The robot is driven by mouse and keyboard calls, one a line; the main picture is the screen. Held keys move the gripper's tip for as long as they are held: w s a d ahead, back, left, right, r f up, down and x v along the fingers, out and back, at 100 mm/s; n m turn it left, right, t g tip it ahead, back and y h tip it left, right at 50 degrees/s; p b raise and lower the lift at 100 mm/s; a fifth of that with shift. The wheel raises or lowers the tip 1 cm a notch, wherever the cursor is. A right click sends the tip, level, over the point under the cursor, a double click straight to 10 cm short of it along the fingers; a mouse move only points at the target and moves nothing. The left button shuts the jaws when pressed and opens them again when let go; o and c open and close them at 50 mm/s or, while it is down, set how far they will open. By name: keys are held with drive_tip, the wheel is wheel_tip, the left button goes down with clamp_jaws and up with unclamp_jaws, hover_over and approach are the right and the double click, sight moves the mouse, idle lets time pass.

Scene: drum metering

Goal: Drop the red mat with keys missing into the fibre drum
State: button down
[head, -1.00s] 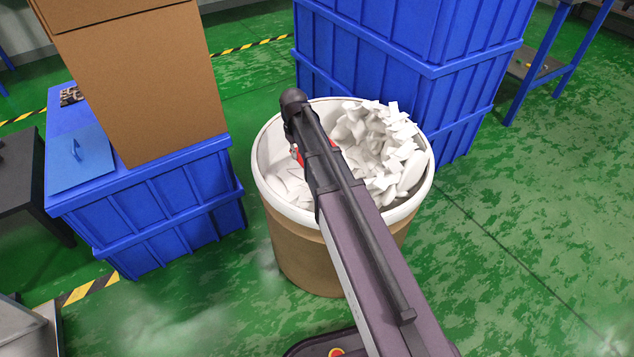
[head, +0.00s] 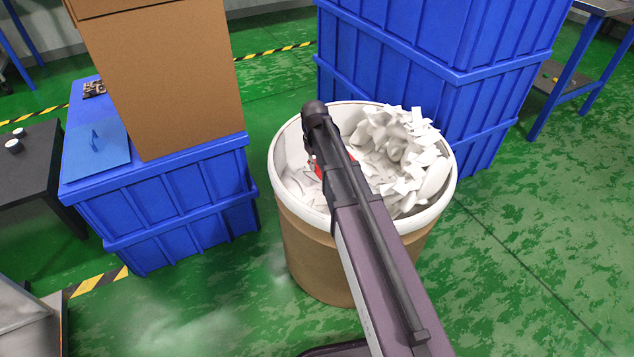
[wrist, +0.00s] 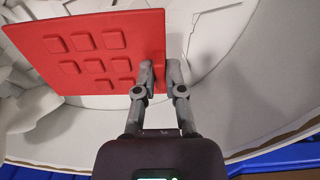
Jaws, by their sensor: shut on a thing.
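The red mat (wrist: 50,45) is a flat red sheet with several raised square keys and bare spots among them. In the wrist view my gripper (wrist: 160,78) is shut on the mat's right edge. The fibre drum (head: 315,258) is brown with a white rim and stands in the middle of the head view. It is filled with white scraps (head: 405,150), heaped higher on the right. My gripper and the mat are over the drum's opening, inside its rim as seen from above. In the head view only a sliver of the mat (head: 317,170) shows beside my arm.
A blue crate (head: 185,200) at left carries a tall cardboard box (head: 165,75) and a blue clipboard-like plate (head: 95,150). Tall stacked blue crates (head: 430,70) stand right behind the drum. A black table (head: 25,170) is at far left. Green floor is open at right.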

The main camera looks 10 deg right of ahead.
drive_tip(key=shift+f+b, duration=0.7)
drive_tip(key=shift+f, duration=0.35)
drive_tip(key=shift+f, duration=0.1)
drive_tip(key=shift+f+b, duration=1.8)
drive_tip(key=shift+b, duration=0.1)
drive_tip(key=shift+f+b, duration=0.6)
drive_tip(key=c, duration=0.7)
unclamp_jaws()
drive_tip(key=shift+r, duration=0.2)
wheel_tip(320, 180, up, 13)
drive_tip(key=p, duration=1.3)
drive_tip(key=shift+a, duration=0.1)
